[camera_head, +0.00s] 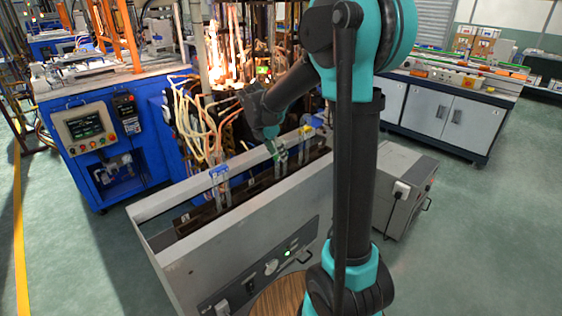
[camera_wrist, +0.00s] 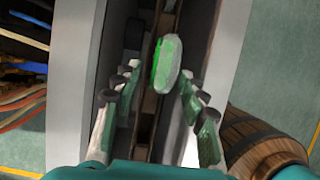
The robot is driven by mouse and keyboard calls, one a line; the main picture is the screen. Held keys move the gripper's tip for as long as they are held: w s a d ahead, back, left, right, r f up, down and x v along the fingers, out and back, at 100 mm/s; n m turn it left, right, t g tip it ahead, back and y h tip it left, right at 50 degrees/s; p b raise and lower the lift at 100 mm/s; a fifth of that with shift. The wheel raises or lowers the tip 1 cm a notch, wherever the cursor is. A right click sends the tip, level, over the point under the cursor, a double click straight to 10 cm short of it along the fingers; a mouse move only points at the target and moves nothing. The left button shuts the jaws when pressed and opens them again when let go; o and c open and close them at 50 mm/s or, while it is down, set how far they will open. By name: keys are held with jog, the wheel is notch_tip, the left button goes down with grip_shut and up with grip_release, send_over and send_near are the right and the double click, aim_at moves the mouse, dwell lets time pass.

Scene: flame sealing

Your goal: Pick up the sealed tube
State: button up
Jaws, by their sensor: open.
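A tube (camera_wrist: 167,62) with a pale, green-tinted rounded top stands in the slot of a grey trough (camera_wrist: 228,50), seen from above in the wrist view. My gripper (camera_wrist: 156,88) is open, with fingers on both sides of the slot. The tube's top shows between and just beyond the fingertips, with gaps on both sides. In the head view my gripper (camera_head: 276,150) is over the grey trough (camera_head: 240,220), at a tube in its middle that the fingers partly hide. The tube's lower part is hidden in the wrist view.
Another clear tube with a blue top (camera_head: 219,180) stands left in the trough, and one with a yellow and blue top (camera_head: 307,132) stands right. A blue machine (camera_head: 100,140) with hoses is behind. A wooden barrel (camera_wrist: 255,140) is beside the trough.

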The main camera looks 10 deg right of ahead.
jog(key=shift+x, duration=1.25)
grip_shut()
jog(key=shift+r, duration=0.1)
